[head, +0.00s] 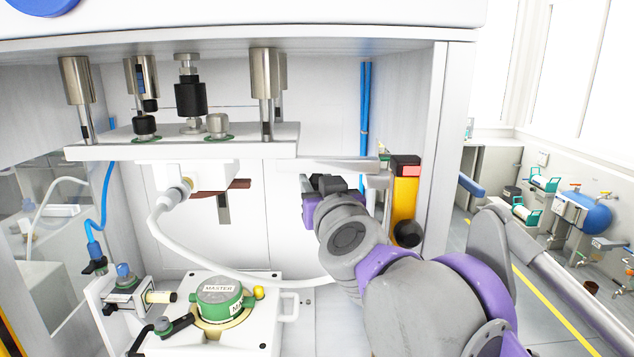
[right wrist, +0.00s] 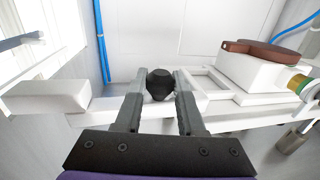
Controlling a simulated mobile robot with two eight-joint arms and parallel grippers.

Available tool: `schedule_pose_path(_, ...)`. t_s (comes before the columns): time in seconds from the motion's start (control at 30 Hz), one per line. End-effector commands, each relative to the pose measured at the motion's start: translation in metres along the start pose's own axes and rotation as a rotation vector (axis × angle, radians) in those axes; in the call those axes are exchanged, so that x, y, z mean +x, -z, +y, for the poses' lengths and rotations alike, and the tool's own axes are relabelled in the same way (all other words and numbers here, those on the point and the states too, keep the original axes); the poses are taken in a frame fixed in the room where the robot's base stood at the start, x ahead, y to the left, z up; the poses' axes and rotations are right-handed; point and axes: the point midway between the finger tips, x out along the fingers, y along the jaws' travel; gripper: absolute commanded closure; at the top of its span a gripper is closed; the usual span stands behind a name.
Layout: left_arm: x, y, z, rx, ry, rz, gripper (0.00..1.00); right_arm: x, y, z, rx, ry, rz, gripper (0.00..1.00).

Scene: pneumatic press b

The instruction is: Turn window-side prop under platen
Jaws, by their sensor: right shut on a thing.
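The platen (head: 190,140) is a pale plate hanging from metal guide columns inside the press. A yellow post (head: 405,205) with a red and black top stands upright by the right, window-side wall. A pale bar (head: 335,165) runs between the platen and this post. My right gripper (head: 325,186) is right of the platen, just below the bar. In the right wrist view its fingers (right wrist: 160,100) are shut on a black knob (right wrist: 160,84) at a white bar (right wrist: 110,103). The knob is hidden in the head view. I cannot tell how knob and post connect. My left gripper is not in view.
Below the platen, a green and yellow round die marked MASTER (head: 220,297) sits on a white base (head: 275,325). A white hose (head: 160,240) loops down near my right arm. The press's right frame upright (head: 445,150) is close to the arm.

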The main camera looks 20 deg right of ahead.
Motion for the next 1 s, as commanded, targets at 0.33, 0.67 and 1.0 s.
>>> schedule_pose_path(0.33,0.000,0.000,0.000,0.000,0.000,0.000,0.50,0.000,0.001,0.000,-0.001,-0.001,0.001,0.31)
schedule_pose_path(0.67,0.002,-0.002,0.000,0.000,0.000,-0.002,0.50,-0.008,-0.001,-0.001,0.000,0.001,0.000,0.31)
schedule_pose_path(1.0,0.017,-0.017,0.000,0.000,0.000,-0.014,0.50,-0.072,-0.002,-0.001,-0.001,0.003,-0.001,0.31)
